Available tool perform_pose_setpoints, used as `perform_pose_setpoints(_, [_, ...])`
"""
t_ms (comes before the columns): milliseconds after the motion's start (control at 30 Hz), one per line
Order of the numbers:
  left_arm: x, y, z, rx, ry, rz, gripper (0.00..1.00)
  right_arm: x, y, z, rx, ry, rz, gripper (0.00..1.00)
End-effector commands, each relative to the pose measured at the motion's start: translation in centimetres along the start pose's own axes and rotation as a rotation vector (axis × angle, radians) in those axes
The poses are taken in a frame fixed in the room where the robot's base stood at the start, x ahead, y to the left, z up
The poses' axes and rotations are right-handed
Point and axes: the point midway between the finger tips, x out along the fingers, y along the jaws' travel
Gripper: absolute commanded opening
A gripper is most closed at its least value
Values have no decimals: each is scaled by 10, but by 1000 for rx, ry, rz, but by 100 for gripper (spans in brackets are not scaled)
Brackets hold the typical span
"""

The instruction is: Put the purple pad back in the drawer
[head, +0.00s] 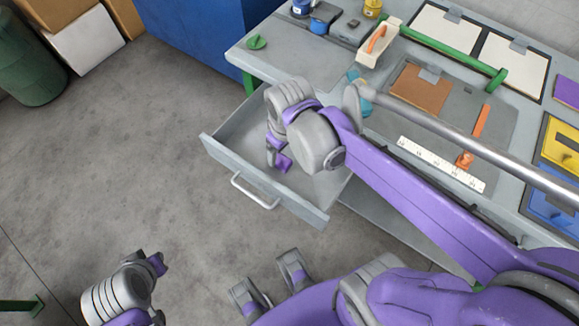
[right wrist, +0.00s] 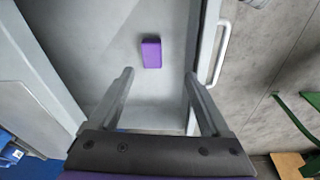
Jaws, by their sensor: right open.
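The purple pad (right wrist: 151,52) lies flat on the floor of the open drawer, near its front wall, in the right wrist view. My right gripper (right wrist: 159,75) is open above the drawer, its two fingers apart with nothing between them. The pad shows just beyond the fingertips, apart from them. In the head view my right arm hides part of the drawer (head: 222,152), and a small purple patch shows below the gripper; I cannot tell whether it is the pad. My left gripper (head: 157,290) is low at the bottom left, away from the drawer; its jaw state is unclear.
The drawer's handle (head: 255,191) faces the open floor. The workbench (head: 315,60) above carries an orange-handled tool in a tray (head: 376,45), a white ruler (head: 440,164) and several panels. A blue cabinet (head: 195,30) stands behind.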

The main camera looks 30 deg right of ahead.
Motion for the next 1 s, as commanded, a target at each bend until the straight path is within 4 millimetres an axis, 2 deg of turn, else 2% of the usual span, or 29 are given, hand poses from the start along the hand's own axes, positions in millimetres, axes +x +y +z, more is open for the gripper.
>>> perform_pose_setpoints(33, [0,0,0,0,0,0,0,-1,-9,16,37,44,11,81])
perform_pose_setpoints(100, [0,0,0,0,0,0,0,0,-17,31,95,107,23,81])
perform_pose_setpoints(200, [0,0,0,0,0,0,0,4,-28,49,167,189,30,81])
perform_pose_setpoints(333, [0,0,0,0,0,0,0,9,-35,63,229,257,30,81])
perform_pose_setpoints(1000, [0,0,0,0,0,0,0,11,-38,68,257,287,28,81])
